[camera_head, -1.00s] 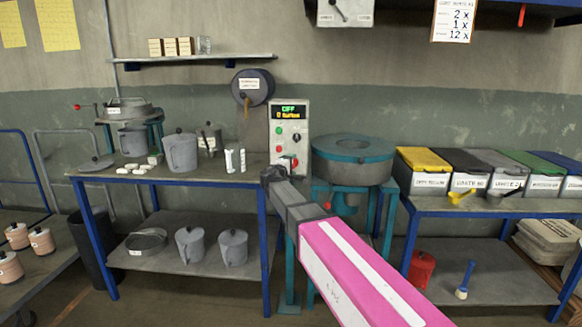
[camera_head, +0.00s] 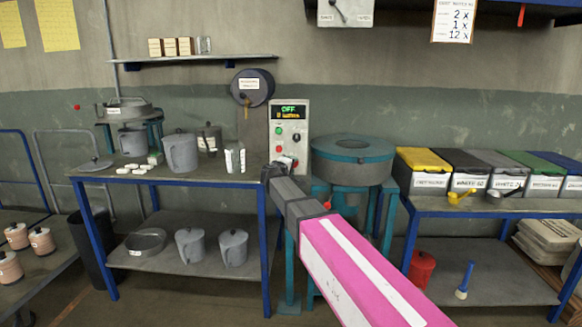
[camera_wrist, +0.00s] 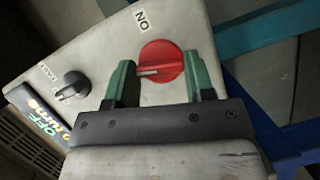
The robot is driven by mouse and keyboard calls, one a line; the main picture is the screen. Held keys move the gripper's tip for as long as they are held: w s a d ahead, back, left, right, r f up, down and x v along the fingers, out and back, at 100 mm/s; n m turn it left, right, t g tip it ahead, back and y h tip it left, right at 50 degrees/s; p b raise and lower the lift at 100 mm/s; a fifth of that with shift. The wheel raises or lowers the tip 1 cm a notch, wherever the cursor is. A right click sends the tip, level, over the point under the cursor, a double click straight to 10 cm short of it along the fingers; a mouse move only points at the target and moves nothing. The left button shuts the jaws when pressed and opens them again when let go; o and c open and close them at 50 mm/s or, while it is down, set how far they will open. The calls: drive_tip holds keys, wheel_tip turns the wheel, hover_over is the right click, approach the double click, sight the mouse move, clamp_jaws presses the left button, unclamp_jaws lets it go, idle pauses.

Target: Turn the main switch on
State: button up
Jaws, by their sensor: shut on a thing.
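The main switch is a red rotary knob (camera_wrist: 163,58) on a light grey control box (camera_head: 290,120). In the wrist view its white pointer mark points left, away from the ON label (camera_wrist: 141,18) above left of it. The box's green display (camera_head: 291,111) reads OFF. My gripper (camera_wrist: 158,78) has its two green fingers on either side of the red knob and is shut on it. In the head view my gripper (camera_head: 286,164) is at the lower front of the box and hides the knob there.
A black knob (camera_wrist: 72,85) sits beside the red one on the panel. A round grey machine (camera_head: 352,160) stands close right of the box. A table with jugs (camera_head: 180,152) is on the left, and bins with coloured lids (camera_head: 425,160) are on the right.

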drive_tip(key=shift+d+r+m+g+y, duration=0.1)
drive_tip(key=shift+m+g+y, duration=0.25)
drive_tip(key=shift+m+y, duration=1.15)
drive_tip(key=shift+d+r+m+g+y, duration=0.1)
drive_tip(key=shift+m+g+y, duration=0.45)
drive_tip(key=shift+m, duration=1.6)
drive_tip(key=shift+d+m+g+y, duration=0.1)
drive_tip(key=shift+m+g+y, duration=0.1)
drive_tip(key=shift+m+y, duration=1.35)
drive_tip(key=shift+m+h, duration=0.3)
drive_tip(key=shift+m, duration=0.1)
drive_tip(key=o, duration=0.9)
drive_tip(key=v, duration=1.1)
drive_tip(key=shift+f, duration=0.1)
